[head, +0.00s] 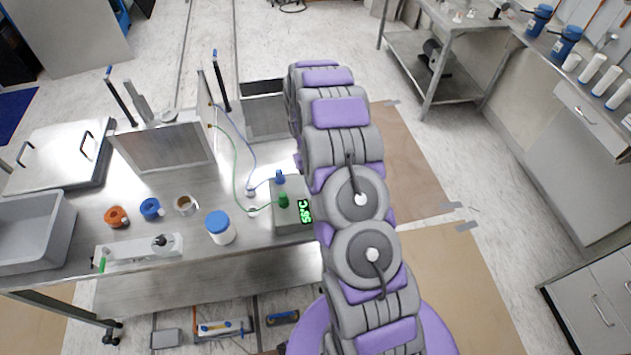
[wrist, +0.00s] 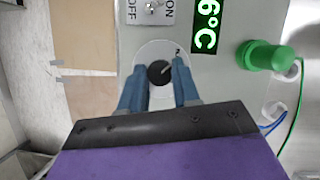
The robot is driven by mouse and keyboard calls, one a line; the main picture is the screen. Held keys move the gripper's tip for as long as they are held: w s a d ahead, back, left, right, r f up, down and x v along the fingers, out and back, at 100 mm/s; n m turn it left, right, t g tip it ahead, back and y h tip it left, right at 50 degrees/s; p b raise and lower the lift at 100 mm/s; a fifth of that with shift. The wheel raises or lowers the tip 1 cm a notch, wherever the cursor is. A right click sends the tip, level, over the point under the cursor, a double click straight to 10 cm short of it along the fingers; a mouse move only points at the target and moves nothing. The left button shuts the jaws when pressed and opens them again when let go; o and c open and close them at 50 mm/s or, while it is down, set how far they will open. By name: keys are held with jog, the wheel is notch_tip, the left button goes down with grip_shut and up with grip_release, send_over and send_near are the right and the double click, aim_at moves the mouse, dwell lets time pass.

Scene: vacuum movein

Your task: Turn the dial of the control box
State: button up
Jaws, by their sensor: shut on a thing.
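The control box (head: 290,214) stands at the right end of the metal table, beside my purple and grey arm. The round black dial (wrist: 159,73) with a pale pointer line sits on a light disc on the box face. My gripper (wrist: 159,75) has blue fingers on either side of the dial and is shut on it. The head view hides my gripper behind the arm and box.
An ON/OFF switch (wrist: 150,8) sits above the dial. A green connector (wrist: 268,56) with cables is to its right. A white jar with a blue lid (head: 220,228) stands left of the box. Open floor lies right of the table.

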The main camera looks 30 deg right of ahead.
jog(key=o, duration=1.1)
jog(key=shift+c, duration=0.2)
jog(key=v, duration=1.7)
jog(key=shift+r+p, duration=0.2)
jog(key=shift+p, duration=0.25)
jog(key=shift+a, duration=0.1)
